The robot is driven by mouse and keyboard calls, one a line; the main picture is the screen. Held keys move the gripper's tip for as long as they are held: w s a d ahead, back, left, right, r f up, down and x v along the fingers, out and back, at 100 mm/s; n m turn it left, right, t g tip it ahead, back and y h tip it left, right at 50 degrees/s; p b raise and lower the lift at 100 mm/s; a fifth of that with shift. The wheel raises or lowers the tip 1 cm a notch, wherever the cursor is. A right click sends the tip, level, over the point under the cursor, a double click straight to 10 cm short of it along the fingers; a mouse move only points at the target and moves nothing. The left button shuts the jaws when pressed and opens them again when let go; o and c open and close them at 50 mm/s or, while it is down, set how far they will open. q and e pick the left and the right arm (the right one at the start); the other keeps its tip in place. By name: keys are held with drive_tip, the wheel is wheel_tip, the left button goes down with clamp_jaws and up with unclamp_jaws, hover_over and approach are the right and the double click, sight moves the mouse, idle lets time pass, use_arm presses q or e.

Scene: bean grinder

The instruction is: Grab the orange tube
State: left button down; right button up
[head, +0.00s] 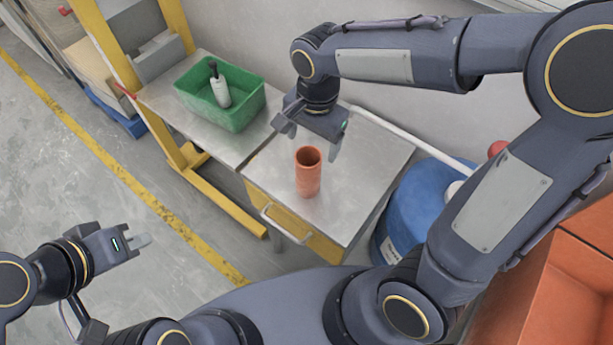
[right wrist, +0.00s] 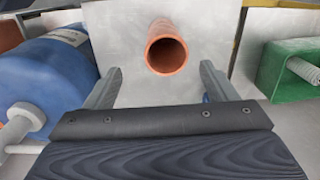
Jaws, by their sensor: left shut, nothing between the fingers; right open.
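The orange tube (head: 308,172) stands upright on the grey metal top of a small cabinet (head: 356,205) in the head view. In the right wrist view the tube (right wrist: 167,50) shows its round open mouth, ahead of the fingers and between their lines. My right gripper (head: 307,143) is open and empty, above and behind the tube; its two spread fingers also show in the right wrist view (right wrist: 160,88). It appears apart from the tube. My left gripper (head: 142,241) is shut and empty, over the floor at the lower left, far from the tube.
A green bin (head: 240,112) holding a white bottle with a dark top (head: 219,88) stands on the adjoining metal table (head: 160,100). A blue drum (head: 412,205) stands right of the cabinet. A yellow frame (head: 112,55) rises at the left. The cabinet top around the tube is clear.

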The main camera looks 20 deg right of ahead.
sight(308, 161)
drive_tip(key=shift+m, duration=0.3)
drive_tip(key=f, duration=0.6)
drive_tip(key=w+f+p, duration=0.1)
drive_tip(key=f, duration=0.2)
drive_tip(key=shift+a, duration=0.3)
drive_tip(key=c, duration=1.4)
